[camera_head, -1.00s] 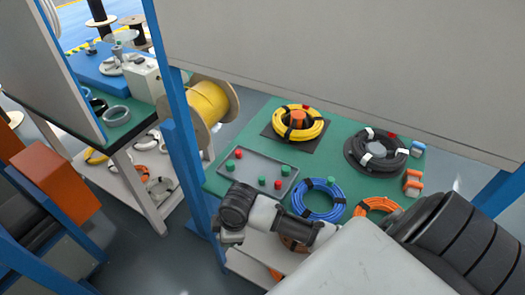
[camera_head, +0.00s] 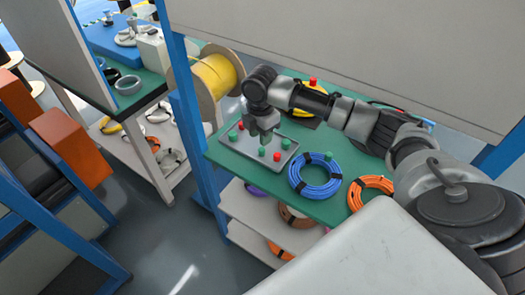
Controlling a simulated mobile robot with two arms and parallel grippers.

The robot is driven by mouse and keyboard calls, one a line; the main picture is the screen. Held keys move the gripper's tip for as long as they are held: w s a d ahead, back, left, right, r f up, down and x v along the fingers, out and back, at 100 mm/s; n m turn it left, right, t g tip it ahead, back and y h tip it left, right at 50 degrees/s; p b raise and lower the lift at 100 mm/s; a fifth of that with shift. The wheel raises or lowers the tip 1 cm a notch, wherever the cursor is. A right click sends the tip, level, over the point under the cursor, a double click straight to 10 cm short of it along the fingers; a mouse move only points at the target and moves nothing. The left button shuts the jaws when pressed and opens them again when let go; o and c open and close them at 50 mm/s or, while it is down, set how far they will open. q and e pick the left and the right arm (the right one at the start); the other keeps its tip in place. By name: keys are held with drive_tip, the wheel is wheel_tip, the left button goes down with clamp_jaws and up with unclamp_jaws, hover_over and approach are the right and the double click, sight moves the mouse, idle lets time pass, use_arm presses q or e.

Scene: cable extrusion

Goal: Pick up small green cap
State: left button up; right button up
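Small green caps lie on the grey tray (camera_head: 222,138): one at its left (camera_head: 233,137), one near the front (camera_head: 262,152) and one at the right (camera_head: 286,143). Another green cap (camera_head: 328,156) is at the blue cable coil (camera_head: 300,184). My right gripper (camera_head: 265,134) points down over the middle of the tray, just behind the front green cap. Its fingers are small and dark here, so I cannot tell their opening or any contact. My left gripper is out of view.
Two red caps, one at the back left (camera_head: 240,125) and one at the front (camera_head: 277,157), share the tray on the green table (camera_head: 225,158). An orange coil (camera_head: 371,194) lies to the right. A blue post (camera_head: 187,95) stands left, and a grey panel (camera_head: 350,50) overhangs the back.

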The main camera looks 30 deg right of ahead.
sight(262, 154)
drive_tip(key=shift+s+d+f, duration=0.1)
drive_tip(key=shift+f, duration=3)
clamp_jaws()
